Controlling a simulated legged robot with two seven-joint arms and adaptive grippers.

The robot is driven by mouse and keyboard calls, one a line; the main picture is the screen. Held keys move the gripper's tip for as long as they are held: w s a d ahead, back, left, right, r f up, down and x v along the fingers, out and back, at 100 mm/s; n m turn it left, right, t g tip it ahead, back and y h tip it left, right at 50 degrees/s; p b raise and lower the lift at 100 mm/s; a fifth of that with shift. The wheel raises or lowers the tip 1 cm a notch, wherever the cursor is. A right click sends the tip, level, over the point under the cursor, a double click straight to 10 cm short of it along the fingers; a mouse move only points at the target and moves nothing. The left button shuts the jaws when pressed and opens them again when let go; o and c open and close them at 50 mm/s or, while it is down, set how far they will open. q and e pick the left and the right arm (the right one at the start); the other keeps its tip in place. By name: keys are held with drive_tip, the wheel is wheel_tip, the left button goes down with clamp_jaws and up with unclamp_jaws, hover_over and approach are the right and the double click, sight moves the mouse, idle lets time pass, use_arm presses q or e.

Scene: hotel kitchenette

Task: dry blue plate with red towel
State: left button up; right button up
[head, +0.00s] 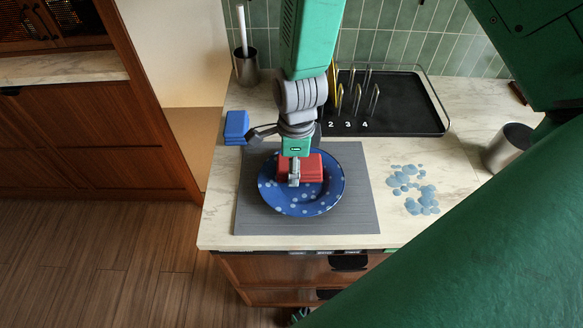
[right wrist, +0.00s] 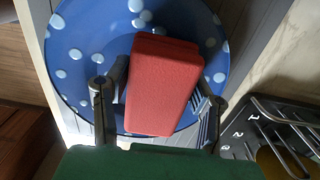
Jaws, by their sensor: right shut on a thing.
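The blue plate (head: 324,203) lies on a grey mat on the counter, with pale spots, perhaps water drops, across its surface. They also show on the plate in the right wrist view (right wrist: 85,35). The red towel (head: 312,168), a folded block, is at the plate's upper middle. In the right wrist view the red towel (right wrist: 163,85) sits between my two fingers, over the plate. My right gripper (head: 294,178) points down and is shut on the towel. Whether the towel touches the plate is unclear. My left gripper is not in view.
The grey mat (head: 355,218) lies under the plate. A blue folded block (head: 236,125) and a utensil holder (head: 246,68) stand left. A black numbered rack (head: 408,112) is behind. Light-blue puddles (head: 415,190) and a metal cup (head: 506,148) are at right.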

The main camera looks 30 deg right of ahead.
sight(294, 189)
drive_tip(key=shift+w+d, duration=0.1)
drive_tip(key=shift+d, duration=0.15)
drive_tip(key=shift+s+a+p, duration=0.25)
drive_tip(key=shift+s+p, duration=0.15)
drive_tip(key=shift+s, duration=0.4)
drive_tip(key=shift+s+a+p, duration=0.3)
drive_tip(key=shift+s+a, duration=0.15)
drive_tip(key=shift+s, duration=0.2)
drive_tip(key=shift+s+a+r, duration=0.1)
drive_tip(key=shift+s+a, duration=0.25)
wheel_tip(294, 189, up, 3)
drive_tip(key=p, duration=0.3)
drive_tip(key=shift+r, duration=2.75)
